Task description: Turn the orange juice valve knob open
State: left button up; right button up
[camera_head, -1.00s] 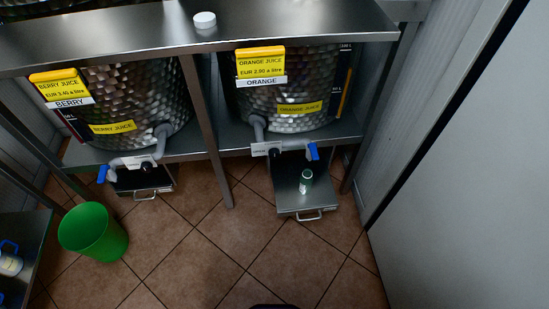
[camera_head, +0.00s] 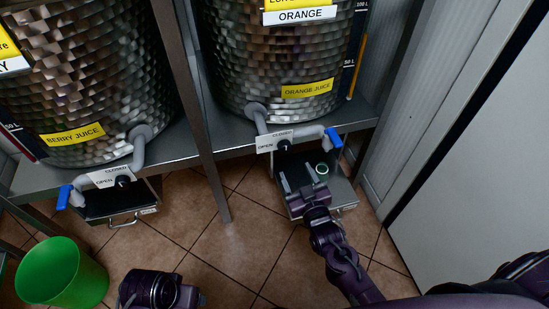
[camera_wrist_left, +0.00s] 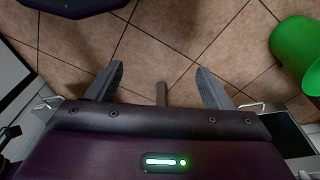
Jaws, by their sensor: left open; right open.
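The orange juice valve has a white plate (camera_head: 278,141) marked CLOSED and OPEN, below the steel vat labelled ORANGE JUICE. A black knob (camera_head: 284,145) sits at the plate's lower edge, and a blue handle (camera_head: 334,138) is at the right end of the grey fitting, on the CLOSED side. My right gripper (camera_head: 298,178) is open and empty, just below the valve in the head view, apart from the handle. My left gripper (camera_wrist_left: 158,80) is open and empty over the tiled floor. In the head view only part of it shows at the bottom.
The berry valve's blue handle (camera_head: 63,197) and a green bucket (camera_head: 62,273) are at left. A shelf post (camera_head: 190,105) stands between the vats. A pale panel (camera_head: 480,150) bounds the right.

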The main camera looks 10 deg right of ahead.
aim_at(286, 150)
jog(key=w, duration=0.5)
jog(key=w+b, duration=0.1)
jog(key=w, duration=0.1)
jog(key=shift+w+a+r, duration=0.2)
jog(key=shift+w+a, duration=0.05)
jog(key=shift+w, duration=0.15)
pick_arm(q)
jog(key=shift+w+d+f+t+h, duration=0.1)
jog(key=shift+w+d+t+h, duration=0.1)
jog(key=shift+d+t, duration=0.15)
jog(key=shift+w+d+f+t+h, duration=0.15)
jog(key=shift+d+t, duration=0.1)
jog(key=shift+d, duration=0.2)
jog(key=shift+r, duration=0.1)
pick_arm(e)
jog(key=c, duration=1)
